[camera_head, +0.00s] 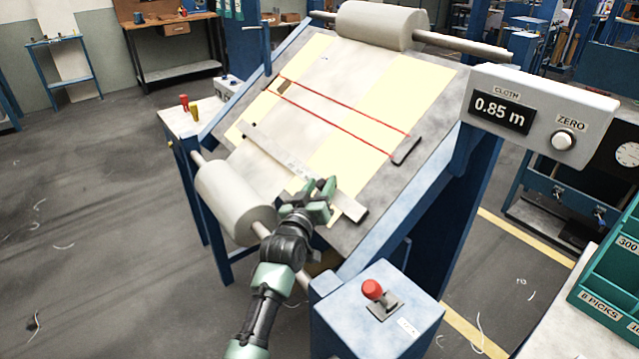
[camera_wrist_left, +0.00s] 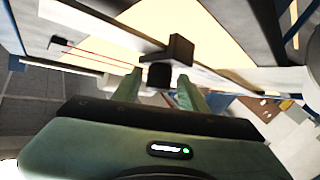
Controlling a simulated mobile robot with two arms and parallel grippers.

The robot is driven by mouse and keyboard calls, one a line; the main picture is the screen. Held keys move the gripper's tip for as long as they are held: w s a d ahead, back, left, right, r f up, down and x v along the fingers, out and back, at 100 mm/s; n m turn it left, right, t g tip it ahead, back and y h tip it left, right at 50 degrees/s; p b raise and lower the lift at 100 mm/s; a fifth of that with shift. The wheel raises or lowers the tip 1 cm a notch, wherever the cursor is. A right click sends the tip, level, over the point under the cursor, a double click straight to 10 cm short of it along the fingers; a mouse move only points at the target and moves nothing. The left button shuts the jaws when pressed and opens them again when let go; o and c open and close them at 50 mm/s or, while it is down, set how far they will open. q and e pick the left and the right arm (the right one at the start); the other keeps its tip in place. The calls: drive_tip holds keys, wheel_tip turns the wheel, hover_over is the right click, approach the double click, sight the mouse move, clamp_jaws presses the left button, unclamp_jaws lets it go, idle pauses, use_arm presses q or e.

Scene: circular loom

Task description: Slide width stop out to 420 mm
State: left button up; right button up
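A pale, ruler-like bar (camera_head: 272,147) lies diagonally across the lower part of the sloping cloth table (camera_head: 225,120). My left gripper (camera_head: 327,198) is over the bar, near its lower right end. In the left wrist view, two dark blocks show at the bar: a larger one (camera_wrist_left: 180,49) and a smaller one (camera_wrist_left: 159,76). One of them may be the width stop; I cannot tell which. The left fingers (camera_wrist_left: 160,84) are apart, with the smaller block appearing between them and gaps on both sides. Whether they touch it is unclear. The bar's scale marks are unreadable. My right gripper is not in view.
Cloth rolls stand at the table's top (camera_head: 378,25) and lower left (camera_head: 236,197). Two red lines cross the cloth. A box with a red-knobbed lever (camera_head: 373,289) stands close to my left arm. The cloth counter (camera_head: 540,110) reads 0.85 m at the right.

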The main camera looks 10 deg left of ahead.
use_arm(q)
drive_tip(key=shift+d+f, duration=0.15)
drive_tip(key=shift+d, duration=0.25)
drive_tip(key=shift+w, duration=0.1)
drive_tip(key=s, duration=0.5)
drive_tip(key=s+b, duration=0.1)
drive_tip(key=s, duration=0.1)
drive_tip(key=shift+s+a, duration=0.3)
drive_tip(key=shift+s, duration=0.1)
